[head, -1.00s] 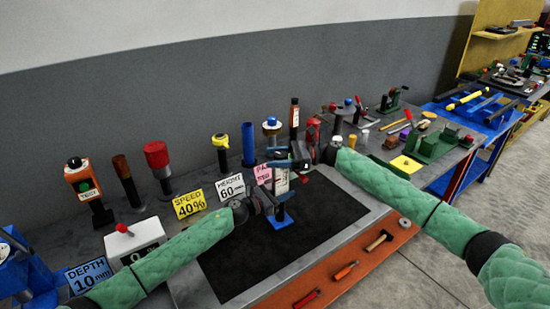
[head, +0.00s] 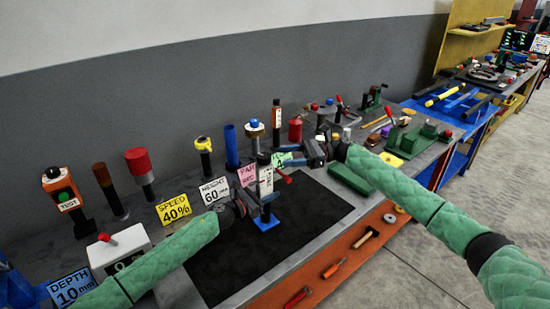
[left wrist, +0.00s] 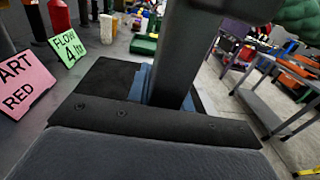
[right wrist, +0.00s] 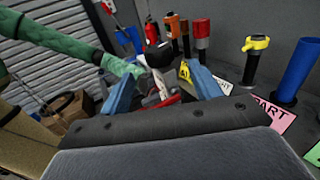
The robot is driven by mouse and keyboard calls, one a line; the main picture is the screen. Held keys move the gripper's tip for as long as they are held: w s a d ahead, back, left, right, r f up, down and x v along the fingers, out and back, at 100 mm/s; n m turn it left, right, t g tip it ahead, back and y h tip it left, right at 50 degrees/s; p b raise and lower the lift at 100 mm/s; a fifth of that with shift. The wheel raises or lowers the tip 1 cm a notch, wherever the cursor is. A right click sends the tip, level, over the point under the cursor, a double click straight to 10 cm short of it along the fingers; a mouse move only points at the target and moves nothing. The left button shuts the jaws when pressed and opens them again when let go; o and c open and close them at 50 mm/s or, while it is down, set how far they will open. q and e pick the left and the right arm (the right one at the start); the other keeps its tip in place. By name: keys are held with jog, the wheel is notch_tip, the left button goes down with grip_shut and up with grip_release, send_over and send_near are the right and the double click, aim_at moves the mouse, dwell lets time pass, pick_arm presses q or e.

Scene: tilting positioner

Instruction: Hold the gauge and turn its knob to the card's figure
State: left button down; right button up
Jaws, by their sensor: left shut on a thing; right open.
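The gauge has a white scale (head: 266,182) on an upright post and a blue base (head: 266,222) on the black mat. My left gripper (head: 253,204) is shut on its post; the dark post (left wrist: 178,60) fills the middle of the left wrist view. A red knob (head: 284,177) sticks out on the gauge's right side. My right gripper (head: 287,160) is open above and beside the knob; in the right wrist view red and white parts (right wrist: 160,98) show between its blue fingers. The white card (head: 214,191) reads HEIGHT 60 mm. The scale's reading is too small to tell.
Other cards stand nearby: yellow SPEED 40% (head: 173,209), blue DEPTH 10 mm (head: 70,288), pink PART RED (head: 246,174) and green FLOW (left wrist: 69,47). Several upright tools line the back. A green block (head: 350,179) lies right of the mat. The mat's front (head: 235,270) is clear.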

jog(key=shift+w+d, duration=0.1)
jog(key=shift+d, duration=0.85)
pick_arm(q)
jog(key=c, duration=1.2)
grip_release()
jog(key=shift+o, duration=0.2)
jog(key=shift+a, duration=0.1)
